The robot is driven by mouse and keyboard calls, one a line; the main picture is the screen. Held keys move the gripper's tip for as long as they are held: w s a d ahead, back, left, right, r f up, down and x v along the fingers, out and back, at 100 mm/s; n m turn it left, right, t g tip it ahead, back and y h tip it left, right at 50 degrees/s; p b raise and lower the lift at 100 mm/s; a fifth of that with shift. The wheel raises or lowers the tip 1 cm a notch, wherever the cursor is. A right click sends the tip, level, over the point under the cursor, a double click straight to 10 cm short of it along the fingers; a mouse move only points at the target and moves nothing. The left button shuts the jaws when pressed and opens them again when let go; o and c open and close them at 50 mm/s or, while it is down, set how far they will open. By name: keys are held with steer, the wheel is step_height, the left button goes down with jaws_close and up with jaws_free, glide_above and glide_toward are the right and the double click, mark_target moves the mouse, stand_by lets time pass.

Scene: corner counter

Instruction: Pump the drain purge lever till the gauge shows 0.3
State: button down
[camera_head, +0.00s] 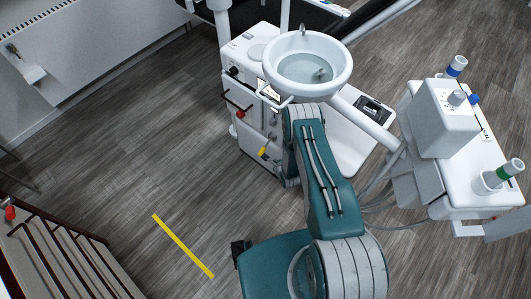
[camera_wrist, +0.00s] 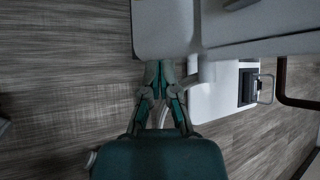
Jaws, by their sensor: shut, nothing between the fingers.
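A white dental unit (camera_head: 248,97) stands on the floor with a round basin (camera_head: 335,62) on top. Its front side carries a red knob (camera_head: 240,114) by a dark bar and a small yellow-ended handle (camera_head: 263,152) lower down. I cannot tell which of these is the purge lever. Small labels (camera_head: 268,90) show below the basin, but no gauge reading is legible. My teal gripper (camera_wrist: 159,64) is shut and empty in the wrist view, its tips close to a white casing (camera_wrist: 165,28); contact cannot be told. In the head view my arm hides the gripper.
A white tray unit (camera_head: 445,120) with knobs and cups stands at the right. A white base plate (camera_wrist: 213,98) with a black pedal (camera_wrist: 248,87) lies low beside the unit. A railing (camera_head: 60,250) is at the left. Floor with a yellow strip (camera_head: 183,245) is clear.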

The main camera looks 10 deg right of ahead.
mark_target(265, 147)
steer(key=shift+d+x, duration=0.3)
steer(key=shift+x, duration=4.65)
steer(key=a+r, duration=0.3)
steer(key=shift+s+r, duration=0.15)
steer(key=shift+s, duration=0.15)
